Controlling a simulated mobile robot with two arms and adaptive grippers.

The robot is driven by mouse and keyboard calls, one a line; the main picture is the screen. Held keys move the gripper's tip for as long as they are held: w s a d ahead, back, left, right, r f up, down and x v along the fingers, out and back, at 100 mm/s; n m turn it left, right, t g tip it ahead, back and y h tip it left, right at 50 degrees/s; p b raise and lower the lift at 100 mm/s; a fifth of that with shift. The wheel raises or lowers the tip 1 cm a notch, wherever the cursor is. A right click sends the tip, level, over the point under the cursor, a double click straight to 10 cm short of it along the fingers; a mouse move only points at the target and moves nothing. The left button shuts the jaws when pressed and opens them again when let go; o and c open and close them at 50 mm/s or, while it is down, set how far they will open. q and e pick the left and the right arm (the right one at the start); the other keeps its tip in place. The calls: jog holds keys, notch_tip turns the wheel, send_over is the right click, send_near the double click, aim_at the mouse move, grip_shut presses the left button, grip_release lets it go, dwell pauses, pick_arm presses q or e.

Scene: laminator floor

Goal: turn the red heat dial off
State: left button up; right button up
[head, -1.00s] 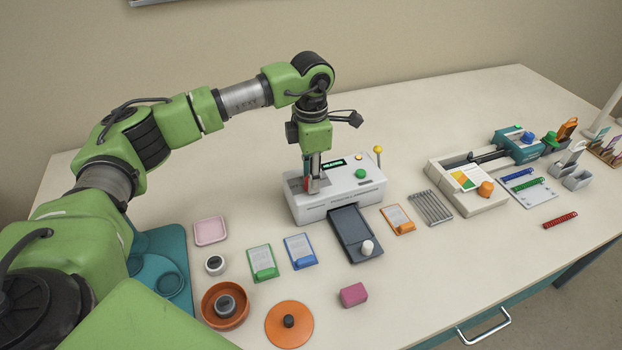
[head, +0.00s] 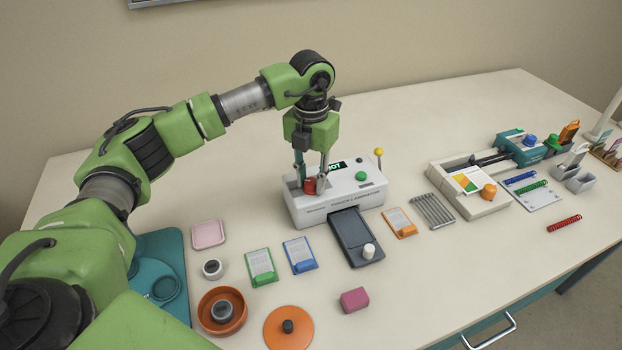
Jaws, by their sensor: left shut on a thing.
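The white laminator (head: 340,206) stands in the middle of the table. The red heat dial (head: 310,187) sits on the left part of its top. My left gripper (head: 312,188) points down from above, with its fingers on either side of the dial, shut on it. The fingers hide part of the dial, and its pointer cannot be made out. A small display (head: 337,167) behind the gripper shows green lettering that seems to end in "OT". My right gripper is not in view.
A green button (head: 361,176) and a yellow-knobbed lever (head: 379,153) are on the laminator's right side. A dark tray (head: 352,232) with a white knob extends from its front. Cards, bowls and a pink block (head: 354,299) lie in front. The table behind is clear.

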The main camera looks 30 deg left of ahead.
aim_at(311, 181)
pick_arm(q)
jog(key=shift+w+r+n, duration=0.15)
jog(key=shift+n, duration=0.25)
jog(key=o, duration=1.1)
notch_tip(311, 181, up, 12)
jog(key=shift+f, duration=0.1)
